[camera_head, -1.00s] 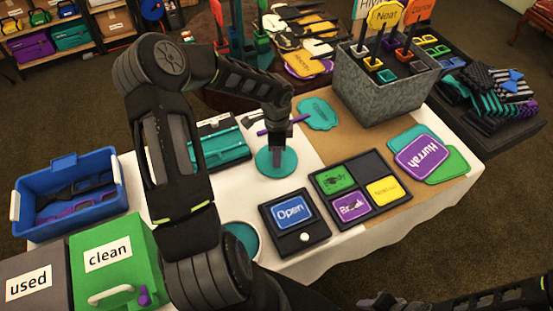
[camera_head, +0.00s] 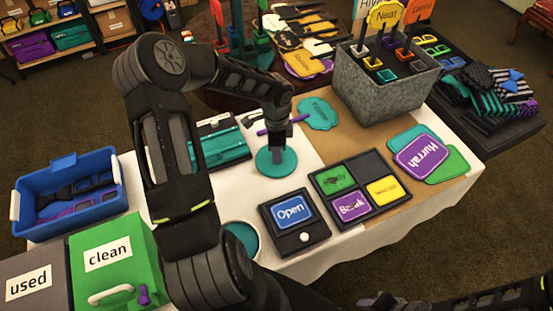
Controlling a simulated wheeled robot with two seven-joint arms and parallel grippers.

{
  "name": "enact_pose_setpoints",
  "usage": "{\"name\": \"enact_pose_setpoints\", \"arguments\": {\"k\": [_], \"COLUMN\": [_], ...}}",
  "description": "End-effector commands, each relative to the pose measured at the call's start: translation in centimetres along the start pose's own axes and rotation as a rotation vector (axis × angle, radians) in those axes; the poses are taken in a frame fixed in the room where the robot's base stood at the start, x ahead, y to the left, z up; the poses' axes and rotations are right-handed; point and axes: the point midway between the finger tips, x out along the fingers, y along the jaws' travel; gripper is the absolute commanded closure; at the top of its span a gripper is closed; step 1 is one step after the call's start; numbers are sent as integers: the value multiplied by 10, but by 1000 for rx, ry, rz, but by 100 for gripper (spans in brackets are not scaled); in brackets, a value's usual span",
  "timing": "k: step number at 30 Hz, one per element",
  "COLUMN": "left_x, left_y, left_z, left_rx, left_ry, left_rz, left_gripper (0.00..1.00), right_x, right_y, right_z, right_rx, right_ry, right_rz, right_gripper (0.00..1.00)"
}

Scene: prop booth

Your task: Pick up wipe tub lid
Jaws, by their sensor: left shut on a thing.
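The wipe tub lid is a round teal disc (camera_head: 290,164), flat near the middle of the white-covered table. My left gripper (camera_head: 277,148) points down over its centre and is shut on it. The fingertips are small and dark here, and I cannot tell whether the lid touches the cloth or is just above it.
A purple bar (camera_head: 299,119) shows beside the left gripper. An "Open" board (camera_head: 311,234) and a card tray (camera_head: 345,214) lie right of the tub. A grey planter box (camera_head: 375,98) stands behind. A blue bin (camera_head: 110,208) and a green "clean" box (camera_head: 128,262) are left.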

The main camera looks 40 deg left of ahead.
Motion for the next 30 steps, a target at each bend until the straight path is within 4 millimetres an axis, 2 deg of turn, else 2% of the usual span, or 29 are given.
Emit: {"name": "enact_pose_setpoints", "arguments": {"k": [14, 17, 27, 30], "left_x": [-6, -18, -81, -93], "left_y": [-1, -1, -1, -1], "left_z": [0, 0, 0, 0], "left_rx": [-1, -1, -1, -1], "left_ry": [0, 0, 0, 0], "left_rz": [-2, -4, -4, -2], "left_gripper": [100, 100, 100, 100], "right_x": [1, 2, 7, 8], "right_y": [0, 1, 2, 2], "right_z": [0, 0, -1, -1], "right_rx": [0, 0, -2, -2], "right_ry": [0, 0, 2, 2], "right_rz": [0, 0, -2, -3], "right_gripper": [64, 64, 64, 64]}}
